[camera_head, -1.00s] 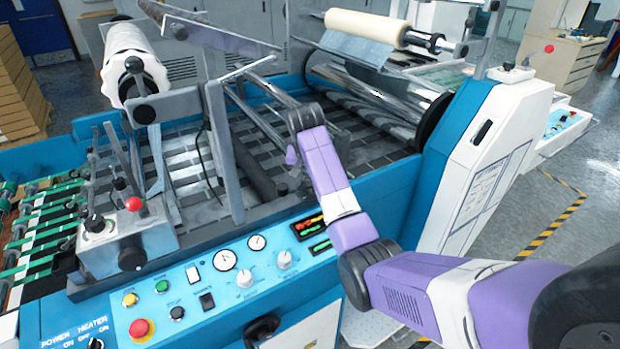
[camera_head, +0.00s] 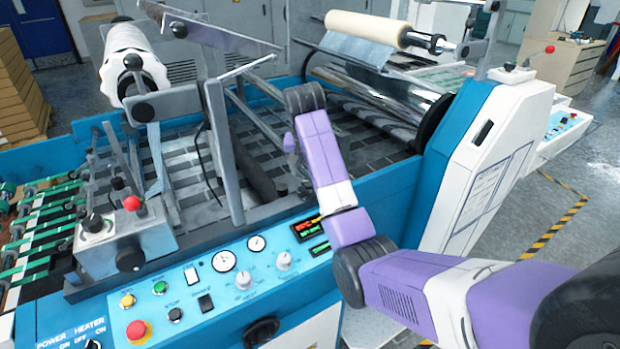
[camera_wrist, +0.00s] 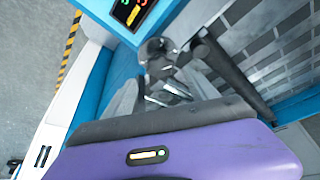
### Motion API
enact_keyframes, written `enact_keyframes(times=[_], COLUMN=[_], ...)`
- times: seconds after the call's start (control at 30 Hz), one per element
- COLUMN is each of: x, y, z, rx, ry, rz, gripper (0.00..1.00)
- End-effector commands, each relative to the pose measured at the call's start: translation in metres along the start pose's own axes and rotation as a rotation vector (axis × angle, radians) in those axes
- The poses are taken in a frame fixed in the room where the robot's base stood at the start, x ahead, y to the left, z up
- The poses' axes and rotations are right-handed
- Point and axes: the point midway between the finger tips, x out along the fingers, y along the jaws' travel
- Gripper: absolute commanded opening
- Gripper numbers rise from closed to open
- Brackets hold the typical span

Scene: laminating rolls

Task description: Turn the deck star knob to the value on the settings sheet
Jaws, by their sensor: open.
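My gripper (camera_wrist: 158,92) shows in the wrist view as grey metal parts beyond my purple wrist housing. In the head view my arm hides most of the gripper, over the deck's front edge. I cannot single out the deck star knob for certain. A black knob (camera_head: 130,259) sits on the grey box at left. A printed sheet (camera_head: 483,193) is on the white side housing, too small to read.
The blue control panel (camera_head: 215,318) carries buttons, dials and lit displays (camera_head: 308,228) close to my arm. Rollers (camera_head: 345,80) and a grey upright bar (camera_head: 222,150) rise around the checkered deck (camera_head: 365,152). Open floor (camera_head: 580,245) lies at right.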

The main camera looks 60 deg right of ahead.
Motion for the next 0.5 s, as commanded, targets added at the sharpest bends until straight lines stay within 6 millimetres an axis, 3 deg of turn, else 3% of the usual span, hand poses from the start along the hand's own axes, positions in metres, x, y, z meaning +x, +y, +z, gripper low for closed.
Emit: enact_keyframes(times=[0.2,0.5], x=[-0.022,-0.025], y=[0.0,0.0], z=[0.0,0.0], rx=[-0.001,-0.001], ry=[0.002,0.0], rz=[0.0,0.001], gripper=[0.67,0.67])
